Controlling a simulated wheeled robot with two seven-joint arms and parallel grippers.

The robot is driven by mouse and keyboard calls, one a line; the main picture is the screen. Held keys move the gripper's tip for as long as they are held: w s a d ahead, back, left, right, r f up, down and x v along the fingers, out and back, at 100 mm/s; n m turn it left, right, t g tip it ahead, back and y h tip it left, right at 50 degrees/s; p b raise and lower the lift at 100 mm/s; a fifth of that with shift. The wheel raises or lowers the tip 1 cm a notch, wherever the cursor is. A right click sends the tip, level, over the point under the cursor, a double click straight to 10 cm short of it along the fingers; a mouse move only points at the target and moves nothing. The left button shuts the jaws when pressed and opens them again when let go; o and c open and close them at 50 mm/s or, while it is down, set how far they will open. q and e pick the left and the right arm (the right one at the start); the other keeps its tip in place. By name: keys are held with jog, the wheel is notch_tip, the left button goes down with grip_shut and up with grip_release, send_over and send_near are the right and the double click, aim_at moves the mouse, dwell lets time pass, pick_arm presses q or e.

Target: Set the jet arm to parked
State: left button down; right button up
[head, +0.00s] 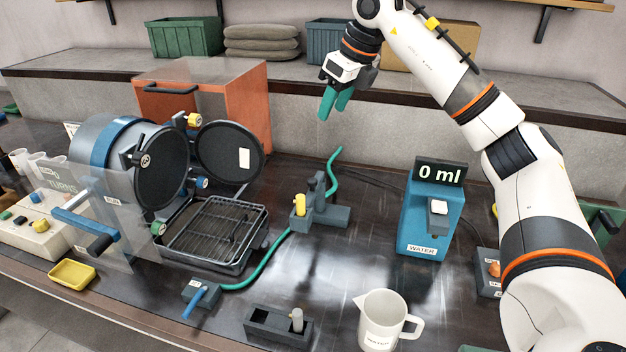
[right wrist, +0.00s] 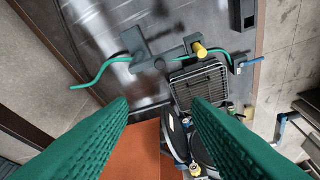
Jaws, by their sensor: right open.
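A grey fixture (head: 330,214) with an upright post stands on the dark bench right of the wire-rack tray; it looks like the jet arm, though no label on it is readable. It carries a yellow knob (head: 300,203), and a green hose (head: 264,272) runs to it. The fixture (right wrist: 148,60) and yellow knob (right wrist: 199,50) also show in the right wrist view, beyond the fingertips. My right gripper (head: 334,108) is raised behind and above the fixture, apart from it. Its green fingers (right wrist: 160,108) are spread and empty. My left gripper is out of view.
A drum machine (head: 105,148) with an open round door (head: 228,150) and a wire-rack tray (head: 210,236) stand to the left. An orange box (head: 225,88) is behind them. A blue water dispenser (head: 425,222) reading 0 ml and a white jug (head: 382,320) stand to the right.

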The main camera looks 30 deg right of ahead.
notch_tip(320, 180, down, 3)
jog(key=b, duration=0.7)
send_near(313, 180)
jog(key=p+x, duration=0.1)
jog(key=x, duration=0.7)
jog(key=shift+f, duration=0.1)
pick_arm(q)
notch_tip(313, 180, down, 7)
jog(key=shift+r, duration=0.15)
pick_arm(e)
grip_shut()
